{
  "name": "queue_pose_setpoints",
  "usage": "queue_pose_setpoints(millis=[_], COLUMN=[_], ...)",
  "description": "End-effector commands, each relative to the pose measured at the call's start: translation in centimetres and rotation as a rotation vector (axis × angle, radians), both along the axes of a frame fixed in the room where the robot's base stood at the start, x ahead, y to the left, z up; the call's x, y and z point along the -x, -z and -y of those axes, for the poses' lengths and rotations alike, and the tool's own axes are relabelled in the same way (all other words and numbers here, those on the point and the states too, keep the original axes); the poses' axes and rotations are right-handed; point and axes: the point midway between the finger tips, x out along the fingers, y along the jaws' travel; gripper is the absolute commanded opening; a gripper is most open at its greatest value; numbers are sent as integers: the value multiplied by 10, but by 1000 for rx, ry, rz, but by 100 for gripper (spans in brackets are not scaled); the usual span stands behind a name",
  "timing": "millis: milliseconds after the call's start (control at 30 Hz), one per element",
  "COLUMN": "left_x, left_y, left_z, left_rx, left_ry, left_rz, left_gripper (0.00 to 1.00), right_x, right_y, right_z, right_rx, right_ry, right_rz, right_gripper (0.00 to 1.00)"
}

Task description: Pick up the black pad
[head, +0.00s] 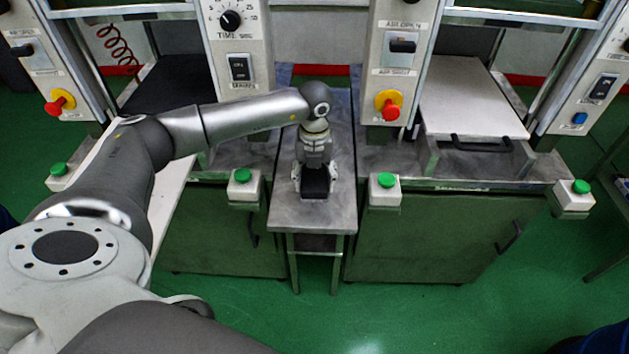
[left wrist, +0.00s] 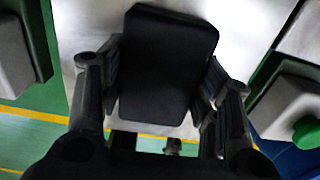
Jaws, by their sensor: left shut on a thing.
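The black pad (head: 314,184) is a small dark rounded block at the narrow metal table (head: 312,217) between the two machines. My left gripper (head: 315,177) points down over the table with its fingers on both sides of the pad. In the left wrist view the pad (left wrist: 168,65) fills the space between the fingers of my left gripper (left wrist: 160,95), which is shut on it. I cannot tell whether the pad touches the table or is held just above it. My right gripper is not in view.
Green push-button boxes stand on both sides of the narrow table, one at its left (head: 243,188) and one at its right (head: 384,190). Control panels with red stop buttons (head: 389,107) rise behind. A white plate (head: 470,100) lies in the right machine. The green floor in front is clear.

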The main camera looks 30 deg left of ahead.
Motion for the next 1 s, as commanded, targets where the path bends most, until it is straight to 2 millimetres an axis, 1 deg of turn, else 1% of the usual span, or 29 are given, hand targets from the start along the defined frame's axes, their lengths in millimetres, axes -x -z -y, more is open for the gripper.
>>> queue_pose_setpoints(millis=[267, 367, 500, 567, 767, 900, 1000], left_x=[-1, -1, 1, 10, 48, 80, 100], left_y=[-5, -12, -33, -43, -89, -102, -111], left_z=[0, 0, -1, -4, -14, -22, -27], left_rx=[0, 0, 0, -2, -4, -5, -4], left_ry=[-1, 0, -1, 0, 0, 0, -2], left_rz=[2, 4, 4, 3, 6, 2, 1], left_gripper=[33, 33, 33, 33, 33, 33, 33], right_x=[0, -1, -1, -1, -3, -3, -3], right_y=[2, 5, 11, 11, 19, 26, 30], right_z=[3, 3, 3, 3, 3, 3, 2], right_rx=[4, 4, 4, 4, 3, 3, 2], right_ry=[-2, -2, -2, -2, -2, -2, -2], right_rz=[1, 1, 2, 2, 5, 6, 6], right_gripper=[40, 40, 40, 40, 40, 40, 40])
